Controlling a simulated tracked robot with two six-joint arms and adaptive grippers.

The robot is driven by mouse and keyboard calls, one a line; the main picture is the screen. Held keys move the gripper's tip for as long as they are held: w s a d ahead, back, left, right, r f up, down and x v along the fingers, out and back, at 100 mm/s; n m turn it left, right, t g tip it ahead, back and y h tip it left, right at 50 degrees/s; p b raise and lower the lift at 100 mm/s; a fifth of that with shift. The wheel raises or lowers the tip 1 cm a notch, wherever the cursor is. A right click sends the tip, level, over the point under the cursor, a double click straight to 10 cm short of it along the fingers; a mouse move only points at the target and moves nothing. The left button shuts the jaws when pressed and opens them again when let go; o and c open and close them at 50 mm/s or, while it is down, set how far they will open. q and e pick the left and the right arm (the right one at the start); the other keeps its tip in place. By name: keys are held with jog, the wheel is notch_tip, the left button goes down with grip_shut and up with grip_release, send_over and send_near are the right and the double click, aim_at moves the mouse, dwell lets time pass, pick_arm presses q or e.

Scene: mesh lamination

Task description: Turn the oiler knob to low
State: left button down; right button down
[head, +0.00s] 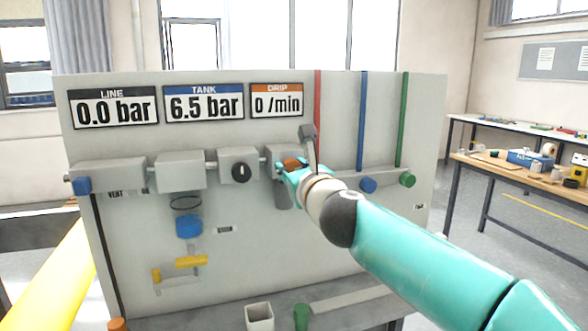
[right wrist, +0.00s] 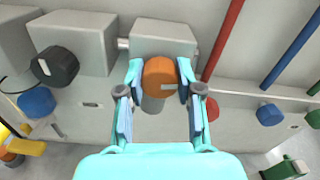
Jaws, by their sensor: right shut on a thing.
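The orange oiler knob (right wrist: 158,72) sits on the front of a grey block (right wrist: 162,40) on the panel. A pale mark shows low on its face, pointing to the right in the right wrist view. My right gripper (right wrist: 159,80) has its teal fingers on both sides of the knob and is shut on it. In the head view the knob (head: 291,163) is partly hidden by the gripper (head: 288,170). The orange-headed DRIP display (head: 277,100) above reads 0 /min. My left gripper is not in view.
The LINE display (head: 114,107) reads 0.0 bar and the TANK display (head: 204,102) 6.5 bar. A black knob (head: 241,172) is left of the oiler. Red, blue (head: 362,120) and green pipes run down at the right. A white open-topped box (head: 259,316) stands below.

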jog(key=shift+n, duration=0.3)
jog(key=n+p, duration=0.1)
jog(key=n, duration=0.2)
jog(key=shift+r, duration=0.1)
jog(key=n+p, duration=0.1)
jog(key=n, duration=0.3)
jog(key=shift+n, duration=0.4)
jog(key=n+p, duration=0.1)
jog(key=n, duration=0.2)
jog(key=n+p, duration=0.1)
jog(key=n, duration=0.2)
jog(key=shift+a+f, duration=0.1)
jog(key=shift+f, duration=0.1)
jog(key=shift+f+n+p, duration=0.1)
jog(key=shift+n+p, duration=0.3)
jog(key=shift+n, duration=0.4)
jog(key=shift+a+f, duration=0.1)
jog(key=shift+f, duration=0.05)
jog(key=c, duration=0.8)
grip_release()
jog(key=shift+o, duration=0.3)
jog(key=shift+r, duration=0.2)
